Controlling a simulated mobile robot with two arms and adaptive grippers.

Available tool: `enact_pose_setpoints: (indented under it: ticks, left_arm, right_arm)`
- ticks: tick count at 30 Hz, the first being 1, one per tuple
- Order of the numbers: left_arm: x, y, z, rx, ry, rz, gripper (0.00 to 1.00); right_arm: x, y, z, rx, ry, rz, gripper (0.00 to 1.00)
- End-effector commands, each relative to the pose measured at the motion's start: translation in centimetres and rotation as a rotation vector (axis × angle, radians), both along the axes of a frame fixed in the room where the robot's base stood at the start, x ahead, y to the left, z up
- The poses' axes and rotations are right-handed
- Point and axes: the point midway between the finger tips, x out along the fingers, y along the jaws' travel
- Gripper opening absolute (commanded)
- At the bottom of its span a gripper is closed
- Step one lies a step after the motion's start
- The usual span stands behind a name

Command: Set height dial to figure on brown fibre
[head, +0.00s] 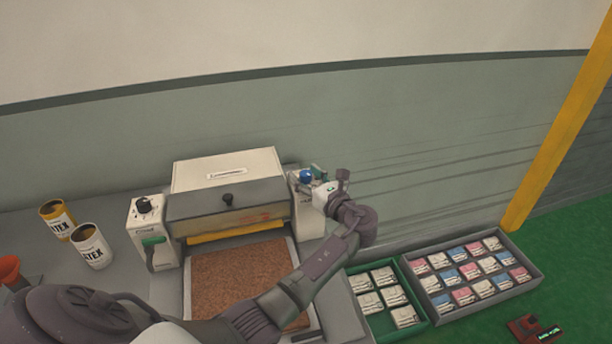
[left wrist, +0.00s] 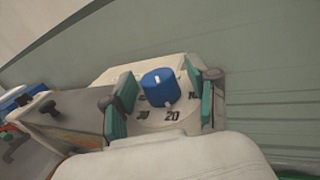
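The blue height dial (head: 306,176) sits on the right end block of the white and grey machine (head: 228,170). In the left wrist view the dial (left wrist: 160,88) stands over a pale scale, with 20 and 30 legible on its near side and 10 partly hidden. A white mark shows on its top. My left gripper (head: 317,182) is at the dial; in the left wrist view its teal fingers (left wrist: 162,94) are open on either side, with gaps visible. The brown fibre sheet (head: 235,278) lies before the machine, partly behind my left arm; no figure is readable on it. My right gripper is out of view.
Two latex cans (head: 92,247) stand left. A green tray (head: 384,297) and a grey tray (head: 472,272) of folded packets are at right. A red device (head: 532,329) lies on the green floor.

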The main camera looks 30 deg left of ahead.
Motion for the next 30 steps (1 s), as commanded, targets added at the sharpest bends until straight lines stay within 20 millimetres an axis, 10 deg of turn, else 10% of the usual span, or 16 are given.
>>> enact_pose_setpoints:
  ticks: [11, 30]
  left_arm:
    - [-0.4, -1.1, 0.0, 0.000, 0.000, -0.002, 0.59]
    - [-4.3, -10.9, 0.0, 0.000, 0.000, -0.001, 0.59]
  right_arm:
    - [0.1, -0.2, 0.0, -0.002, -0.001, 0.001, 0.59]
    - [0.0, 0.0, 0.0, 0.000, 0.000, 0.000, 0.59]
